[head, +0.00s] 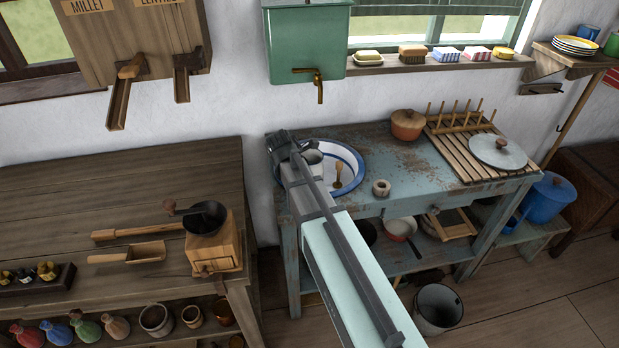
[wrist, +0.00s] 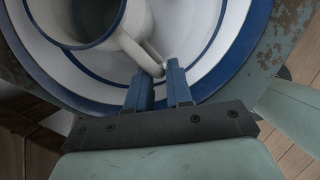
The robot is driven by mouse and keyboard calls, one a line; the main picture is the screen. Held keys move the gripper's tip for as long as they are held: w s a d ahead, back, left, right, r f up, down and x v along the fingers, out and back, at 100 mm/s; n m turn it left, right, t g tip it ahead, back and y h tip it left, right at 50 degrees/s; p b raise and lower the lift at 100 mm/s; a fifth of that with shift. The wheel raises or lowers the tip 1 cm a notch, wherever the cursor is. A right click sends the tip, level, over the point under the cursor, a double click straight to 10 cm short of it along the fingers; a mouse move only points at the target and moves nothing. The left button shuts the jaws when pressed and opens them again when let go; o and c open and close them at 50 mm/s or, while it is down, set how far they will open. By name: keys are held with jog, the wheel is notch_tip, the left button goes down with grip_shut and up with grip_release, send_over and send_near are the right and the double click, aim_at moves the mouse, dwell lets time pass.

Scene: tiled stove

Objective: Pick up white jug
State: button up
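The white jug (wrist: 142,30) has a blue rim and stands in the white and blue basin (wrist: 205,75) in the wrist view. Its handle (wrist: 143,52) points toward my gripper (wrist: 158,76). The two blue fingers are a small gap apart, with the handle's outer end between or just beyond their tips. I cannot tell whether they press on it. My fingers are hidden there.
The basin is set in a worn blue-green table (head: 410,185). A green water tank (head: 308,45) with a brass tap (head: 320,92) hangs above. A coffee grinder (head: 213,240) stands on the left wooden table.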

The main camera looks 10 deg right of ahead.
grip_shut()
dwell(1.2)
jog(key=shift+r, duration=0.2)
notch_tip(320, 180, up, 16)
dwell(2.0)
jog(key=shift+f, duration=0.15)
